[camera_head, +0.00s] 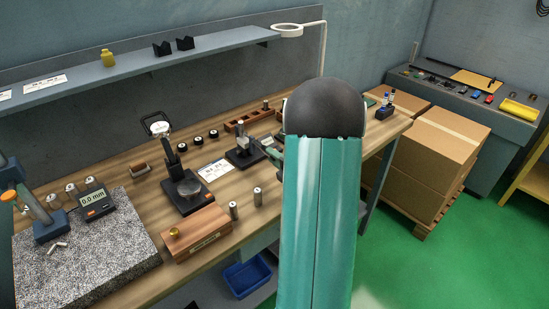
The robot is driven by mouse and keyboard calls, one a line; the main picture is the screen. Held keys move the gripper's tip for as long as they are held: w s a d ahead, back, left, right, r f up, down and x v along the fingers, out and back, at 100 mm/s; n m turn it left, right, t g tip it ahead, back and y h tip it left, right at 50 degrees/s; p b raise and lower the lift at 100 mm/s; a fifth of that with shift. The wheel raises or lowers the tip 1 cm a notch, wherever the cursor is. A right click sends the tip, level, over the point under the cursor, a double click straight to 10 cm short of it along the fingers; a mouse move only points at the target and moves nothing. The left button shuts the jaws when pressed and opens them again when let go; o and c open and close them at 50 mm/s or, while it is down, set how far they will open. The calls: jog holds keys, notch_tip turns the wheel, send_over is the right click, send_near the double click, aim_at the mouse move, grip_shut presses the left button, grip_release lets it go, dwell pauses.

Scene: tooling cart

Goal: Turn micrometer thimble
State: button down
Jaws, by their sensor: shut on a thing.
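A small stand with a black base and a grey upright, which looks like the micrometer stand (243,148), is on the wooden bench left of my arm. My green arm with its dark round joint fills the middle of the view and hides what lies behind it. The end of my gripper (271,152) shows as a small green part at the arm's left edge, close against the right side of the stand. It is shut on the micrometer thimble there. The thimble itself and the fingertips are too small and covered to make out.
A dial-gauge stand (183,192), a wooden box (197,234) and two metal cylinders stand in front on the bench. A granite plate (95,262) with a digital readout (93,200) is at left. Cardboard boxes (440,150) are at right.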

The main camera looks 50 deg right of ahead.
jog(key=c, duration=1.6)
grip_release()
jog(key=s+a, duration=0.1)
jog(key=s, duration=1.2)
jog(key=shift+s+a, duration=0.25)
jog(key=shift+s, duration=0.1)
jog(key=shift+o, duration=0.2)
